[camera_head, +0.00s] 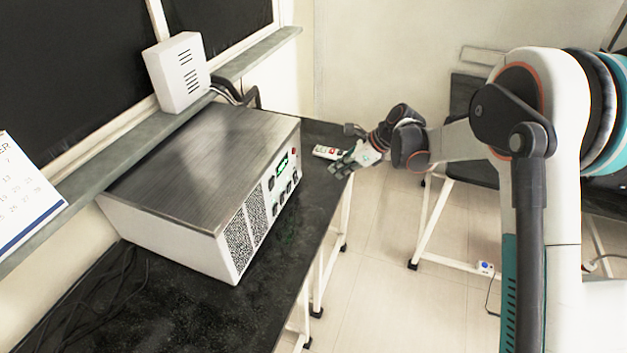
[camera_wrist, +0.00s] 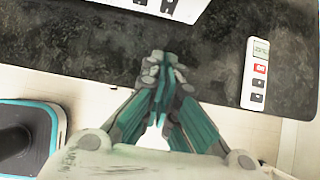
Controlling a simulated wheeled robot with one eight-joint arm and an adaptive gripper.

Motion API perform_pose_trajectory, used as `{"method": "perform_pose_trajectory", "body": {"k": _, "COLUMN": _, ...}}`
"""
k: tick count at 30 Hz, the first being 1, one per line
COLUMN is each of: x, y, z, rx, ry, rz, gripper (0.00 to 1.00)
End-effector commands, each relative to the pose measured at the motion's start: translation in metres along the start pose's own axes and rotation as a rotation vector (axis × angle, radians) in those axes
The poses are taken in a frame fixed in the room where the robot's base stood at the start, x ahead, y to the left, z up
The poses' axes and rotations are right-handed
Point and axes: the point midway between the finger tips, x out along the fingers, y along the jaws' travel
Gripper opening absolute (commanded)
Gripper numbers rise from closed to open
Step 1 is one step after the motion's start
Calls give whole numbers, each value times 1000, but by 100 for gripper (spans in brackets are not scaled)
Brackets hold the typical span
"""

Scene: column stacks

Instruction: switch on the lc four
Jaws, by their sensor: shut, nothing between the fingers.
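No label reading "lc four" is legible, so I cannot tell which device bears that name. A large box-shaped instrument (camera_head: 190,165) stands on the dark bench. Its white front has grilles, dark switches and a lit green display (camera_head: 282,165); its lower front edge shows at the top of the wrist view (camera_wrist: 190,12). A small white handheld unit (camera_head: 325,152) lies on the bench beyond it; in the wrist view (camera_wrist: 248,88) it has a grey display, a red button (camera_wrist: 260,68) and dark buttons. My gripper (camera_head: 343,170) is shut and empty over the bench's edge, left of the unit in the wrist view (camera_wrist: 163,62).
The dark bench (camera_head: 215,315) has loose black cables at its near left. A white slotted box (camera_head: 178,72) is on the wall ledge above the instrument. Another dark table stands behind my arm at right. Tiled floor between the tables is open.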

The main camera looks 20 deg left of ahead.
Motion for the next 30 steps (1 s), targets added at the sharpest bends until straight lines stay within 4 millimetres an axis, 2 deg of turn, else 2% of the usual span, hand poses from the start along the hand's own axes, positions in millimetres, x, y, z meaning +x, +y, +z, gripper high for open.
{"method": "perform_pose_trajectory", "body": {"k": 5, "x": 0, "y": 0, "z": 0, "rx": -1, "ry": 0, "rz": -1, "gripper": 0}}
{"method": "perform_pose_trajectory", "body": {"k": 10, "x": 13, "y": 0, "z": -1, "rx": -2, "ry": 1, "rz": -1, "gripper": 0}}
{"method": "perform_pose_trajectory", "body": {"k": 25, "x": 107, "y": 0, "z": -2, "rx": -4, "ry": 0, "rz": -1, "gripper": 0}}
{"method": "perform_pose_trajectory", "body": {"k": 30, "x": 121, "y": 0, "z": 18, "rx": -4, "ry": 0, "rz": -1, "gripper": 0}}
